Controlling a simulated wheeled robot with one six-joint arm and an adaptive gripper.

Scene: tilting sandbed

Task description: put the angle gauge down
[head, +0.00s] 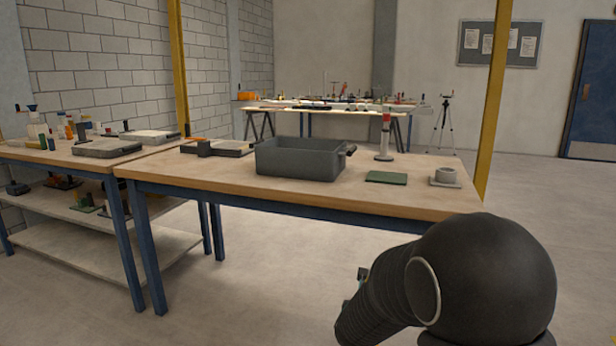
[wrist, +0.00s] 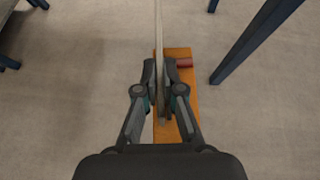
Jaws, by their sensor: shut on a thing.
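In the wrist view my gripper (wrist: 160,80) is shut on the angle gauge (wrist: 178,53). The gauge shows as an orange body with a dark red cylinder on its right and a thin pale upright plate seen edge-on, which stands between the fingers. Part of the gauge is hidden by the fingers. Bare floor shows beneath and around it, with no table top under it. In the head view my dark arm covers the lower right, and the gripper and gauge are mostly hidden behind it.
The wooden workbench (head: 400,201) ahead holds a grey bin (head: 300,160), a green mat (head: 387,177), a grey ring on a base (head: 445,176), a red-topped post (head: 385,135) and a dark tray (head: 218,148). Its front right is mostly clear. Blue table legs (wrist: 258,42) show in the wrist view.

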